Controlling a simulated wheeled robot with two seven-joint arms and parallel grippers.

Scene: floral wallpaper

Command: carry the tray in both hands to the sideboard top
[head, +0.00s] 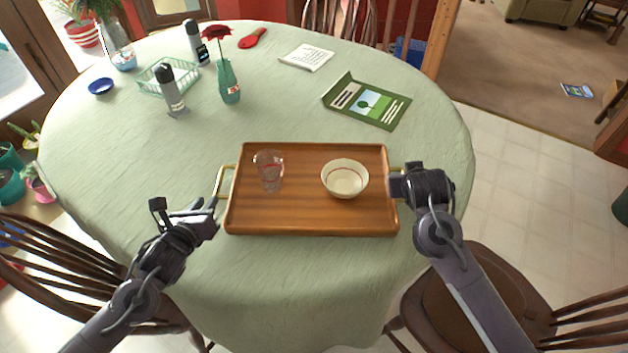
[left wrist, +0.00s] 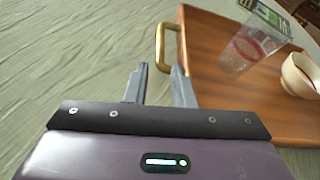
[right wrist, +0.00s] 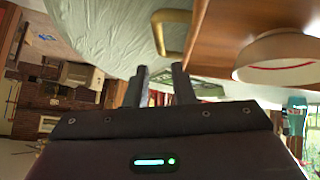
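The brown wooden tray (head: 300,218) lies flat on the table with a brass handle at each short end. A clear glass (head: 269,172) and a cream bowl with a red line (head: 345,179) stand on it. My left gripper (head: 211,208) is open beside the left handle (head: 220,184). In the left wrist view that handle (left wrist: 161,46) lies just beyond the parted fingertips (left wrist: 160,70). My right gripper (head: 394,186) is at the tray's right end. In the right wrist view its fingers (right wrist: 160,70) are apart, and the right handle (right wrist: 177,34) lies beyond them. No sideboard can be made out.
The round table has a pale green cloth (head: 130,190). Chairs (head: 480,290) stand at the front; floor is open at right.

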